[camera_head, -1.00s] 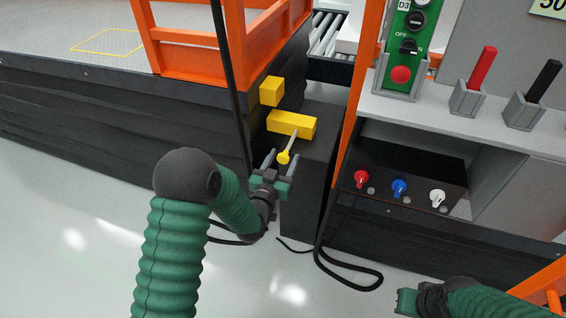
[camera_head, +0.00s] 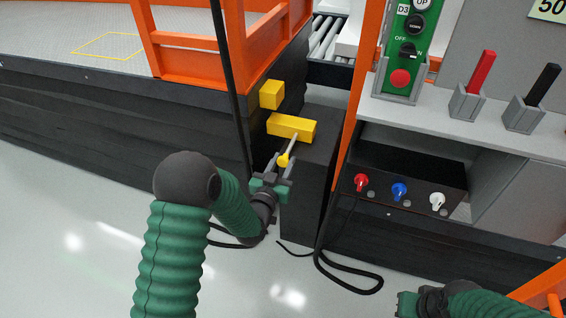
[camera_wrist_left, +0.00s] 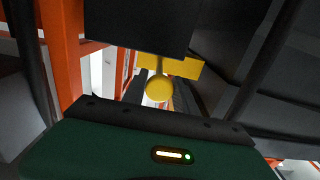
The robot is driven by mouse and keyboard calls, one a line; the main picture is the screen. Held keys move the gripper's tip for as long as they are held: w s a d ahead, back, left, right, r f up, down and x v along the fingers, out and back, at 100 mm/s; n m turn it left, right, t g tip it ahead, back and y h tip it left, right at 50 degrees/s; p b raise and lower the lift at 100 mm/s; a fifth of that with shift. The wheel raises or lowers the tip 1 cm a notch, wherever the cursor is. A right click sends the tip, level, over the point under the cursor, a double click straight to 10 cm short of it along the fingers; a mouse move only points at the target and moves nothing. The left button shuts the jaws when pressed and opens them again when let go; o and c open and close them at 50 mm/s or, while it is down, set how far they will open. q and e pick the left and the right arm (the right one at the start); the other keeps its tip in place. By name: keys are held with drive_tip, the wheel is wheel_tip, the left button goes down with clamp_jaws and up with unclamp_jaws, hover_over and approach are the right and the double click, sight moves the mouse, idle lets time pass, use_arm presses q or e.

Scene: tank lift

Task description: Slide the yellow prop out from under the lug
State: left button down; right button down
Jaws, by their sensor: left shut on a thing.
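The yellow prop (camera_head: 291,127) is a long block on top of a dark pedestal, with a thin rod that ends in a round yellow knob. A yellow cube, seemingly the lug (camera_head: 271,92), juts from the dark platform side above and left of the prop. I cannot tell whether they touch. My left gripper (camera_head: 283,164) is shut on the prop's knob. In the left wrist view the knob (camera_wrist_left: 159,88) sits between the dark fingers, with the yellow block behind it. My right gripper (camera_head: 407,302) is low at the right, its jaws unclear.
The dark pedestal (camera_head: 307,185) stands between the platform (camera_head: 130,125) and a control console (camera_head: 415,185) with red, blue and white knobs. A black cable (camera_head: 350,285) loops on the floor. An orange post (camera_head: 357,105) rises right of the prop. Floor at the lower left is clear.

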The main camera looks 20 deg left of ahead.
use_arm(q)
drive_tip(key=shift+f, duration=0.1)
idle(0.7)
drive_tip(key=d, duration=0.8)
drive_tip(key=shift+s+p, duration=0.2)
drive_tip(key=shift+p, duration=0.1)
drive_tip(key=c, duration=1.4)
unclamp_jaws()
drive_tip(key=shift+c, duration=0.2)
drive_tip(key=o, duration=0.4)
drive_tip(key=shift+d, duration=0.1)
drive_tip(key=shift+o, duration=0.2)
drive_tip(key=s+p, duration=0.4)
drive_tip(key=s, duration=1.2)
drive_tip(key=shift+s+a+p, duration=0.3)
drive_tip(key=shift+s+p, duration=0.1)
